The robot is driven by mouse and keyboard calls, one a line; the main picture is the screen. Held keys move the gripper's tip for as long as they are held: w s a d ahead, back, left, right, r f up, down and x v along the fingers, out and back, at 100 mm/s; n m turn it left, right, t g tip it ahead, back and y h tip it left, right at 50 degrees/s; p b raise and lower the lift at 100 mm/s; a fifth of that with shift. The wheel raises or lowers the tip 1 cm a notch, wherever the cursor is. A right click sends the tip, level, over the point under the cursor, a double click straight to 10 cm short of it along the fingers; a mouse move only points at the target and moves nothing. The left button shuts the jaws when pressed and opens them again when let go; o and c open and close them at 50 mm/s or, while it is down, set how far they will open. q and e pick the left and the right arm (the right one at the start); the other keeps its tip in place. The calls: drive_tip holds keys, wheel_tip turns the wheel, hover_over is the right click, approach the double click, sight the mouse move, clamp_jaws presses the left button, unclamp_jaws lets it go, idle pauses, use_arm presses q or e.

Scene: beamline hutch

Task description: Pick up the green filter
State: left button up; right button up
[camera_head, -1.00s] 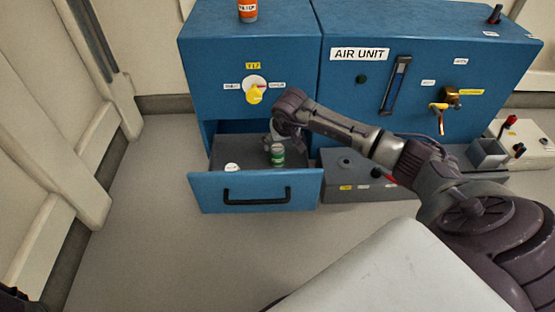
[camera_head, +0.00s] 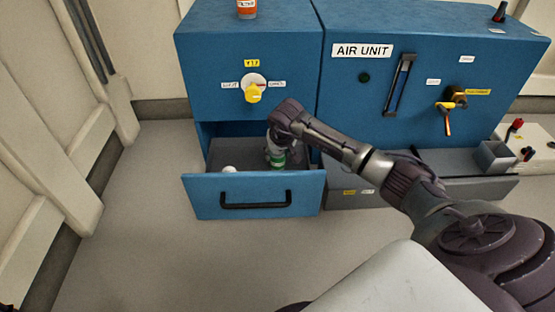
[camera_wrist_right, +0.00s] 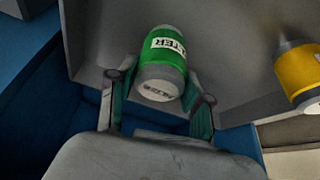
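The green filter (camera_head: 278,161) is a small cylinder with a green label band and grey ends, standing in the open blue drawer. My right gripper (camera_head: 274,152) reaches down into the drawer over it and partly hides it. In the right wrist view the green filter (camera_wrist_right: 165,62) lies between the two fingers of my right gripper (camera_wrist_right: 161,85). The fingers are spread on either side of it, with what look like narrow gaps. My left gripper does not show clearly in the head view.
A yellow filter (camera_wrist_right: 303,75) is beside the green one in the wrist view; a white top (camera_head: 229,169) shows at the drawer's left. The drawer front (camera_head: 255,197) and cabinet (camera_head: 215,75) surround the gripper. An orange filter (camera_head: 247,9) stands on top.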

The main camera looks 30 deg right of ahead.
drive_tip(key=c, duration=0.6)
drive_tip(key=shift+r, duration=0.15)
